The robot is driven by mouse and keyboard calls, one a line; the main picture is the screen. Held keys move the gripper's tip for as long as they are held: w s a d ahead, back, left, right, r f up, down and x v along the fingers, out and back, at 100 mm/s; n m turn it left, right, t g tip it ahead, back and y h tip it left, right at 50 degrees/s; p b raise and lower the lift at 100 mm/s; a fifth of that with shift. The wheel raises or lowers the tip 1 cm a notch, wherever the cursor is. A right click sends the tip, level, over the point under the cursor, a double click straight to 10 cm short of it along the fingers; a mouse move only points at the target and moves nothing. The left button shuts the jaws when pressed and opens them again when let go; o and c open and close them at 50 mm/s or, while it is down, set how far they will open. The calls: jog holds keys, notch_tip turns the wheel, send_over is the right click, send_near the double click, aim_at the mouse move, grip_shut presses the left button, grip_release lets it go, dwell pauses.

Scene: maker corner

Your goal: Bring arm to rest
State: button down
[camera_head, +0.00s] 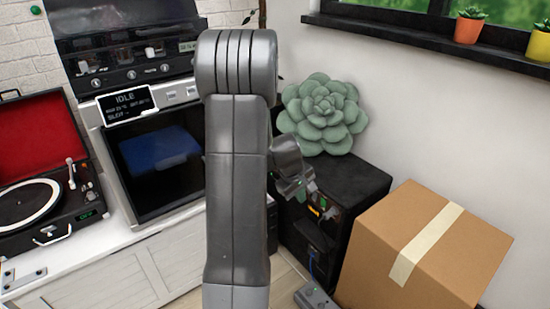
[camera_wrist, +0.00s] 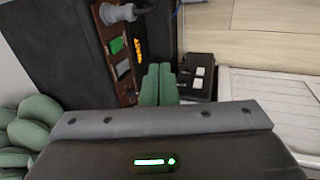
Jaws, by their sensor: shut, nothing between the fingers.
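My gripper (camera_wrist: 158,84) shows in the wrist view with its two green fingers together, shut and empty. In the head view my grey arm stands upright in the middle of the picture, and my gripper (camera_head: 308,188) shows partly behind it at the right. The gripper hangs in front of the black cabinet with the open, wired side (camera_head: 318,212). Whether it touches the cabinet I cannot tell.
A green succulent-shaped cushion (camera_head: 322,114) sits on the black cabinet. A taped cardboard box (camera_head: 430,245) stands at the right. At the left are a machine with an "IDLE" screen (camera_head: 126,103) and a red-lined record player (camera_head: 40,205) on a white sideboard (camera_head: 130,270).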

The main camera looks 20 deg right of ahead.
jog(key=w+d+f+b, duration=0.2)
jog(key=w+d+f, duration=0.1)
jog(key=d+f, duration=0.5)
jog(key=shift+w+d+f, duration=0.35)
jog(key=shift+d+f, duration=0.05)
dwell(0.3)
jog(key=shift+r, duration=0.1)
